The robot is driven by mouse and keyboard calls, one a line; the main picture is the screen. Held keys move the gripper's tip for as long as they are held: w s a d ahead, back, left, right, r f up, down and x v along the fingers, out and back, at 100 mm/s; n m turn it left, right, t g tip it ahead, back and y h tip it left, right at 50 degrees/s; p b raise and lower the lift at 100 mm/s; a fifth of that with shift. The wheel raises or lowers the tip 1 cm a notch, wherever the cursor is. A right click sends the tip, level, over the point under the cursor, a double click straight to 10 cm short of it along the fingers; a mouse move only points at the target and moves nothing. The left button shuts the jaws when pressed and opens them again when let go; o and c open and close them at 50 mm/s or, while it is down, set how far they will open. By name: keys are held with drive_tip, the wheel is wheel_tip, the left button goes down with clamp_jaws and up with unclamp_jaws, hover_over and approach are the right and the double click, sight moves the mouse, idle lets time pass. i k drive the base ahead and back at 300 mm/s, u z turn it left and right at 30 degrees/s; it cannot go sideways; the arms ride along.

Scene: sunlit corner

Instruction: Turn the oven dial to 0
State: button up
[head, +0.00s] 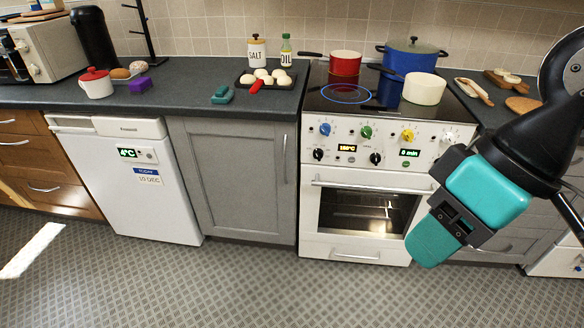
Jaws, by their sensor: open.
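The white oven (355,215) stands in the middle right, with a control panel (337,136) above its shut door. The panel has blue (325,129), green (366,131) and yellow (407,135) dials and a white one at the right. Two black dials (318,155) (375,158) flank a lit display (347,148) that seems to read 180°C. Which dial is the oven's, and its exact setting, are too small to tell. My teal gripper (436,238) is open and empty, in front of the oven's right side, apart from the dials. It covers the door's right edge.
A red pot (345,63), a blue pot (411,56) and a cream pan (423,89) stand on the hob, where a blue ring glows at the front left. The oven door handle (370,186) sticks out below the dials. The patterned floor in front is clear.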

sight(319, 153)
drive_tip(key=u, duration=0.9)
drive_tip(key=k, duration=1.15)
drive_tip(key=u, duration=0.75)
drive_tip(key=i, duration=1.55)
drive_tip(key=z, duration=1.6)
drive_tip(key=i, duration=0.8)
drive_tip(key=z, duration=0.85)
